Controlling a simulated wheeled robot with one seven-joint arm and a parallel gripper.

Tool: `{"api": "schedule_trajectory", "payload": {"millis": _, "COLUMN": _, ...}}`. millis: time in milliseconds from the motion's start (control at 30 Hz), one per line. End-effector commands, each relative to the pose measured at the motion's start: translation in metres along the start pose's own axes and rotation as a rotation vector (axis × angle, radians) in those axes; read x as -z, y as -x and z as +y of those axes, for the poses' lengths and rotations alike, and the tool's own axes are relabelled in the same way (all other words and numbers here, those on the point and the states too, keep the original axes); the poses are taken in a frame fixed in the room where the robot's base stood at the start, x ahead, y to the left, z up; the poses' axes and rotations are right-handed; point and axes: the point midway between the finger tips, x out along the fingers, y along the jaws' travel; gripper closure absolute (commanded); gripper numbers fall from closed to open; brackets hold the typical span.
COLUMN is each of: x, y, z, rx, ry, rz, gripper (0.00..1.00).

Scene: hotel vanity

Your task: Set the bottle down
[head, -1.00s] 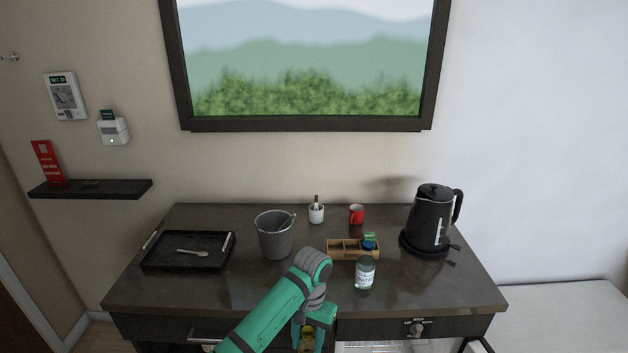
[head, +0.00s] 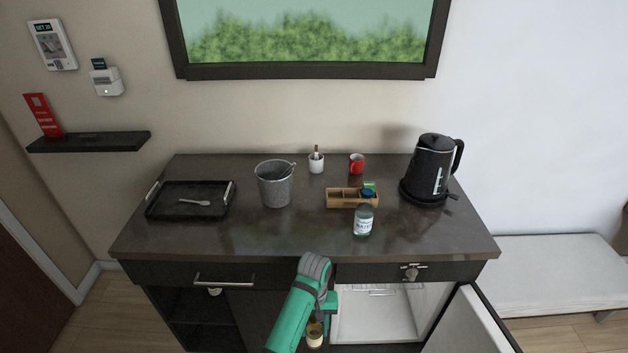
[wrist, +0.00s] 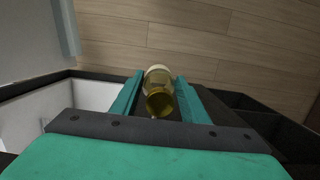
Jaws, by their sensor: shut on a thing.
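My gripper (wrist: 158,88) is shut on a small yellow bottle (wrist: 159,100) with a pale end. One finger is on each side of it in the wrist view, with wood floor beyond. In the head view the held bottle (head: 315,334) shows low at the bottom edge, in front of the vanity and below its top. The fingertips are mostly hidden there by my arm. Another bottle, clear with a white label (head: 363,221), stands upright on the vanity top (head: 250,237), apart from my gripper.
An open white-lined compartment (head: 380,322) with its door (head: 478,318) swung out is right of my gripper.

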Motion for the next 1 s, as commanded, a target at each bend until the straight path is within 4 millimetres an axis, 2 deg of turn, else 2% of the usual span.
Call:
{"api": "schedule_trajectory", "payload": {"millis": 633, "x": -0.003, "y": -0.003, "z": 0.001, "rx": -0.003, "ry": -0.002, "rz": -0.003, "gripper": 1.00}}
{"api": "schedule_trajectory", "payload": {"millis": 767, "x": -0.009, "y": -0.017, "z": 0.003, "rx": -0.010, "ry": -0.001, "rz": -0.001, "gripper": 1.00}}
{"api": "schedule_trajectory", "payload": {"millis": 1000, "x": -0.029, "y": -0.053, "z": 0.005, "rx": -0.010, "ry": -0.005, "rz": 0.001, "gripper": 1.00}}
